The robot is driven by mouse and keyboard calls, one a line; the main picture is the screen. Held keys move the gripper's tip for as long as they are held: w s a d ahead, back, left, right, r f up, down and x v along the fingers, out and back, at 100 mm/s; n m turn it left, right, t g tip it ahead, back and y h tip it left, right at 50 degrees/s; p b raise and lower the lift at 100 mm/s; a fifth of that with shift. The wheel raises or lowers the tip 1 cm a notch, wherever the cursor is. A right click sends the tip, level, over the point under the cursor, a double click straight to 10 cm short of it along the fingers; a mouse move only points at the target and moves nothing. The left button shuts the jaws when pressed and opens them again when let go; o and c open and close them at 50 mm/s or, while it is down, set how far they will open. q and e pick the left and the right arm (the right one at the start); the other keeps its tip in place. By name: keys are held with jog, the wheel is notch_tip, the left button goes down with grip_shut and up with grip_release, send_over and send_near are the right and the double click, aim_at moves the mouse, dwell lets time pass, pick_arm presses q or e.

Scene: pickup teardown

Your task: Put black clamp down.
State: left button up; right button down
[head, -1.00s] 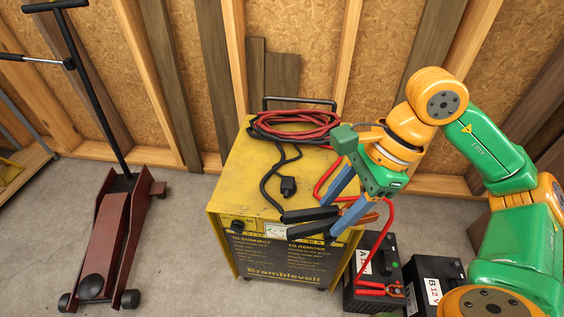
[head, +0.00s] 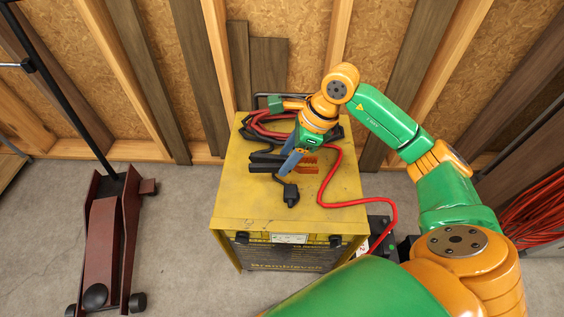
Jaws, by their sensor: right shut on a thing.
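My right gripper (head: 287,166) is shut on the black clamp (head: 264,161). The clamp's black handles stick out to the left of the blue fingers and its copper-coloured jaws to the right. The clamp is at the top of the yellow charger (head: 235,200), over its middle. I cannot tell whether it touches the surface. My left gripper is not in view.
A black plug (head: 291,194) lies on the charger just in front of the clamp. A red cable (head: 330,170) runs across the top and down the right side towards a partly hidden battery (head: 380,226). A dark red floor jack (head: 105,235) stands left.

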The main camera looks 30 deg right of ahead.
jog(key=f, duration=0.2)
jog(key=w+f, duration=0.1)
jog(key=f, duration=0.1)
jog(key=w+f+b, duration=0.1)
jog(key=f, duration=0.1)
jog(key=shift+w+a, duration=0.1)
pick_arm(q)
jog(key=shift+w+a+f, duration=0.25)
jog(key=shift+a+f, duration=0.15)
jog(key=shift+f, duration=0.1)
pick_arm(e)
jog(key=shift+r, duration=0.1)
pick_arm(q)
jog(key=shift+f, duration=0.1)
pick_arm(e)
jog(key=shift+f, duration=0.25)
jog(key=shift+c, duration=1.4)
grip_release()
jog(key=shift+r, duration=0.1)
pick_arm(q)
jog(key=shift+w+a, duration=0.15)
pick_arm(e)
jog(key=shift+r, duration=0.1)
